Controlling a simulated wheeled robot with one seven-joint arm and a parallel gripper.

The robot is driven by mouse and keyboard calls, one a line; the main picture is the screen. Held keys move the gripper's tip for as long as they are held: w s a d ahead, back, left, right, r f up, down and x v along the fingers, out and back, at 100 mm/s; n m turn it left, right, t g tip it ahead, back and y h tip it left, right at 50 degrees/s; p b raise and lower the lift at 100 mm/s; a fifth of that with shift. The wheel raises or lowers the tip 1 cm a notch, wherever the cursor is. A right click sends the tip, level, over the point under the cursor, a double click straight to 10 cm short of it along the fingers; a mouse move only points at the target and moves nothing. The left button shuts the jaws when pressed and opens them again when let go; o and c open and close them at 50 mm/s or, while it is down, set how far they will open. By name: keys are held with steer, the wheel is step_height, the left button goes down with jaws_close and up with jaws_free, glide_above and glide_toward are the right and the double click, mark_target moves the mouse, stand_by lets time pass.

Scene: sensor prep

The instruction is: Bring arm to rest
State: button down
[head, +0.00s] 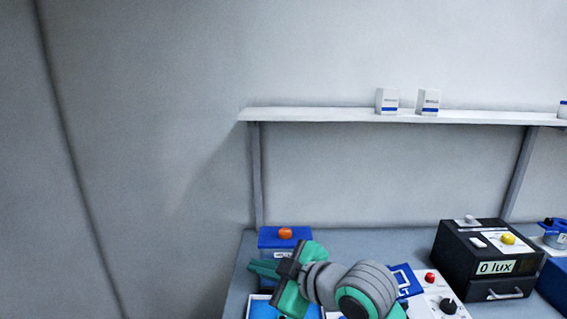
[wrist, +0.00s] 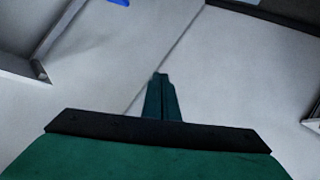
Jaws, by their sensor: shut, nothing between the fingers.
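My gripper (head: 264,268) is at the lower middle of the head view, above the left end of the bench, its fingers pointing left. The grey and green arm (head: 345,285) behind it reaches over the bench. In the wrist view the two dark green fingers (wrist: 160,98) are together, with nothing between them. Wall surfaces lie beyond the fingertips there. My gripper partly covers the blue box behind it; whether they touch, I cannot tell.
The bench (head: 372,242) holds a blue box (head: 270,238) with an orange knob, a black "0 lux" box (head: 470,262) and a white panel (head: 436,291) with a red button and black dial. A shelf (head: 320,114) bears small white boxes (head: 428,101). Left of the bench is free.

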step_height(320, 180, down, 5)
steer(key=w+a+m+t+y, duration=0.1)
steer(key=a+m+t, duration=0.2)
steer(key=m+t, duration=0.5)
steer(key=s+d+f+m+h, duration=0.2)
steer(key=s+f+m+h, duration=0.35)
steer(key=f, duration=0.45)
steer(key=s+d+f+m+h, duration=0.1)
steer(key=s+f+m+h, duration=0.45)
steer(key=f, duration=0.55)
steer(key=s+d+f+n, duration=0.1)
steer(key=s+f, duration=0.1)
steer(key=s, duration=0.8)
steer(key=s+d+f+n+g, duration=0.1)
steer(key=s+d+f, duration=0.1)
steer(key=s, duration=0.7)
steer(key=s+d+f+n, duration=0.1)
steer(key=s+d+f, duration=0.1)
steer(key=s, duration=0.8)
steer(key=shift+s+f+g, duration=0.3)
steer(key=shift+f+g, duration=0.1)
steer(key=shift+a, duration=0.1)
